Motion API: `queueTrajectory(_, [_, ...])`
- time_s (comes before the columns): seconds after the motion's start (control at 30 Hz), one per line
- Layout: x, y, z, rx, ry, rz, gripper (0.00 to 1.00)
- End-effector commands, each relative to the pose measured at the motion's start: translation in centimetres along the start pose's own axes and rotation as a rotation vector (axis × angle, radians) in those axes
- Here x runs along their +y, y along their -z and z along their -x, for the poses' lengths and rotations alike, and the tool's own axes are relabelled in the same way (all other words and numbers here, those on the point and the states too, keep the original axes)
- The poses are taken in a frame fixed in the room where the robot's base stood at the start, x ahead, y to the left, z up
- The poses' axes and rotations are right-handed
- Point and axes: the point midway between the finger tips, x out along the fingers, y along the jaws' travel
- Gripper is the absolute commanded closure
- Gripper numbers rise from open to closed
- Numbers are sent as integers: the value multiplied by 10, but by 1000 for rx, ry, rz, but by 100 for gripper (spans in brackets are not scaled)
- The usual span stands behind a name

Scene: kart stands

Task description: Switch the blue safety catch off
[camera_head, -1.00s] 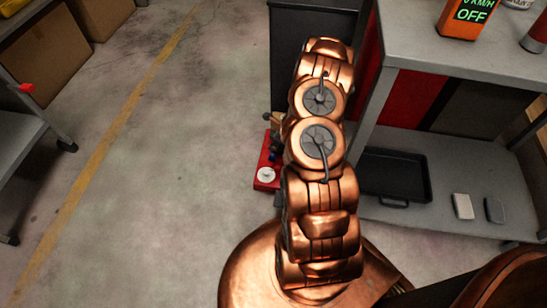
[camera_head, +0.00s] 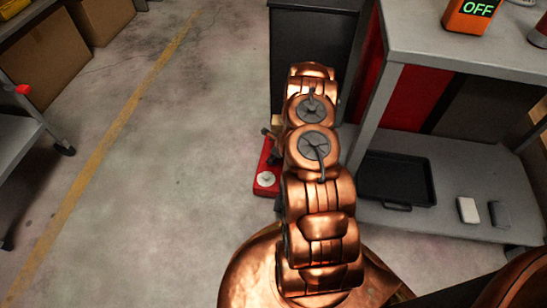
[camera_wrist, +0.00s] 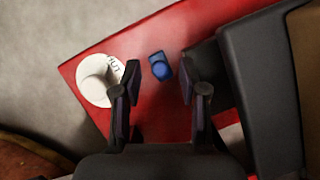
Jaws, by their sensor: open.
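The blue safety catch (camera_wrist: 160,66) is a small blue piece on a red panel (camera_wrist: 150,38) in the wrist view. It lies just beyond and between the two fingertips of my gripper (camera_wrist: 160,88). The gripper is open and its fingers stand apart on either side, with no clear contact. A white round dial (camera_wrist: 95,80) with dark lettering sits on the panel, left of the left finger. In the head view the red panel (camera_head: 265,168) shows left of my arm, with its white dial (camera_head: 266,179). My gripper and the catch are hidden there behind my arm.
A dark block (camera_wrist: 265,85) stands close to the right finger. In the head view a grey workbench (camera_head: 480,50) with a lower shelf holding a black tray (camera_head: 397,206) is at right. An orange display reading OFF (camera_head: 470,14) stands on it.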

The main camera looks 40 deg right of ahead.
Motion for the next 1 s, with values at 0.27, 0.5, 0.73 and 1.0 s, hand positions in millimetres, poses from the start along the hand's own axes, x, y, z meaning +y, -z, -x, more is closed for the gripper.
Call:
queueTrajectory(0.27, [0, 0, -1, 0, 0, 0, 57])
queueTrajectory(0.5, [0, 0, -1, 0, 0, 0, 82])
queueTrajectory(0.73, [0, 0, -1, 0, 0, 0, 100])
queueTrajectory(1.0, [0, 0, -1, 0, 0, 0, 100])
